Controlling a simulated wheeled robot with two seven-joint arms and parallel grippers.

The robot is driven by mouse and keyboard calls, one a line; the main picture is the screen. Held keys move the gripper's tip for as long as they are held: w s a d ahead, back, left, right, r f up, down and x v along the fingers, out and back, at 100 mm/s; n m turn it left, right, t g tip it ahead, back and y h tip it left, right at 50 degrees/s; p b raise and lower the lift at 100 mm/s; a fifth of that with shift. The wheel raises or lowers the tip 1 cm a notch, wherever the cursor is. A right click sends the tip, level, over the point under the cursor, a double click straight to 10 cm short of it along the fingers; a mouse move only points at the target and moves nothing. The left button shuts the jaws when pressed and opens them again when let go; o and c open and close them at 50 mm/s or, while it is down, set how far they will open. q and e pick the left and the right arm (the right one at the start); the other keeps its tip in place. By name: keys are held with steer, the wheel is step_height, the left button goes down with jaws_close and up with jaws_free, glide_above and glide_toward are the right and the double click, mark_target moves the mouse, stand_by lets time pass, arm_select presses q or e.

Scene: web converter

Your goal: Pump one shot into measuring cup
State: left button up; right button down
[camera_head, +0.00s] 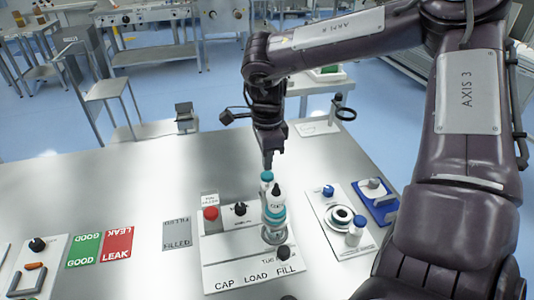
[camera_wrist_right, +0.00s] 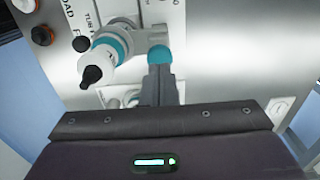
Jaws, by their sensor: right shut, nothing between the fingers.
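A white dispenser with teal bands (camera_head: 274,212) stands upright on the panel marked CAP LOAD FILL. It has a dark tip and a teal-topped post (camera_head: 266,177) beside it. In the right wrist view the dispenser (camera_wrist_right: 112,47) lies left of the fingers, and the teal top (camera_wrist_right: 160,54) is just beyond their tips. My right gripper (camera_head: 267,163) is shut and empty, pointing down just above the teal top; it also shows in the wrist view (camera_wrist_right: 160,82). I cannot tell if they touch. A clear, round cup-like piece (camera_head: 273,237) is at the dispenser's foot. My left gripper is out of view.
The panel carries a red button (camera_head: 211,213) and black knobs. Green GOOD (camera_head: 84,249) and red LEAK (camera_head: 117,244) cards lie left. A fixture plate (camera_head: 345,220) and a blue holder (camera_head: 377,203) stand right.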

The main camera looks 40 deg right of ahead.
step_height(320, 180, up, 5)
steer(key=p, duration=0.4)
steer(key=shift+r, duration=0.2)
stand_by(0.3)
